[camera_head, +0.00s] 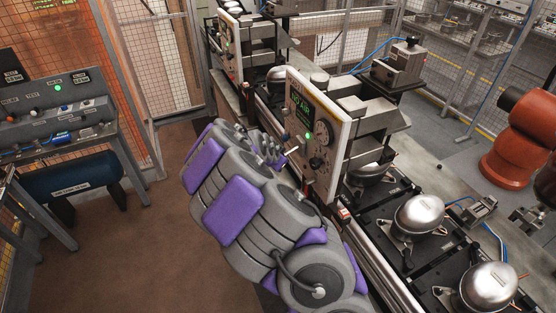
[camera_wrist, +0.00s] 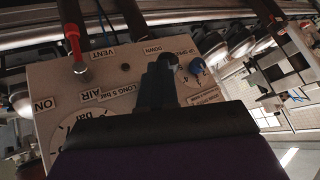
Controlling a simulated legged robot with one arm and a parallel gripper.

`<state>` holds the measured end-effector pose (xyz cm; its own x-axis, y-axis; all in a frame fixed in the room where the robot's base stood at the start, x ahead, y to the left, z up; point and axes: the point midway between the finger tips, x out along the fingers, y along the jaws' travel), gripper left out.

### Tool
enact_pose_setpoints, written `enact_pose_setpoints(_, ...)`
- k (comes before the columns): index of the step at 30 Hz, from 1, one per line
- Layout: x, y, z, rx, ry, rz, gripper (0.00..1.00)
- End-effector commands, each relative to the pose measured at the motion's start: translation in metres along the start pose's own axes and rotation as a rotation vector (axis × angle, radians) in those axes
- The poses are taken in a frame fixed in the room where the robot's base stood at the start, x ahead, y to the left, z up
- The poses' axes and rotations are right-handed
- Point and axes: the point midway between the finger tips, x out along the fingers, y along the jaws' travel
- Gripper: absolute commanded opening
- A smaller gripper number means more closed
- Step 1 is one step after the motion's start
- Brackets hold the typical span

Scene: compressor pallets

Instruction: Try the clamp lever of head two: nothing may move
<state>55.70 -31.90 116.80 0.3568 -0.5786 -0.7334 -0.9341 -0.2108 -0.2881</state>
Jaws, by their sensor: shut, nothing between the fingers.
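The panel of a head (camera_head: 318,150) faces my arm in the head view, with a green-lit display, a round dial and small controls. My gripper (camera_head: 280,158) is at the panel's left edge, by a small pale lever. In the wrist view the panel (camera_wrist: 115,70) appears upside down, with labels such as VENT, AIR, ON and DOWN. My shut, empty gripper (camera_wrist: 163,75) is in front of it, beside the DOWN label.
A second panel (camera_head: 229,48) stands farther back. Silver compressors (camera_head: 419,217) sit on black pallets along the conveyor at right. A red-orange robot (camera_head: 516,135) stands beyond. A control desk (camera_head: 60,115) and mesh fence are at left. The brown floor (camera_head: 130,235) between is clear.

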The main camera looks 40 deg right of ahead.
Motion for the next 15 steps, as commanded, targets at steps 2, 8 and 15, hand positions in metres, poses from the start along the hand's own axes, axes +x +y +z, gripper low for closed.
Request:
enact_pose_setpoints(2, -0.001, 0.000, -0.001, 0.000, 0.000, 0.000, 0.00)
enact_pose_setpoints(8, -0.003, -0.001, -0.003, 0.001, 0.000, -0.001, 0.00)
enact_pose_setpoints(15, -0.011, -0.004, -0.009, 0.001, 0.001, -0.002, 0.00)
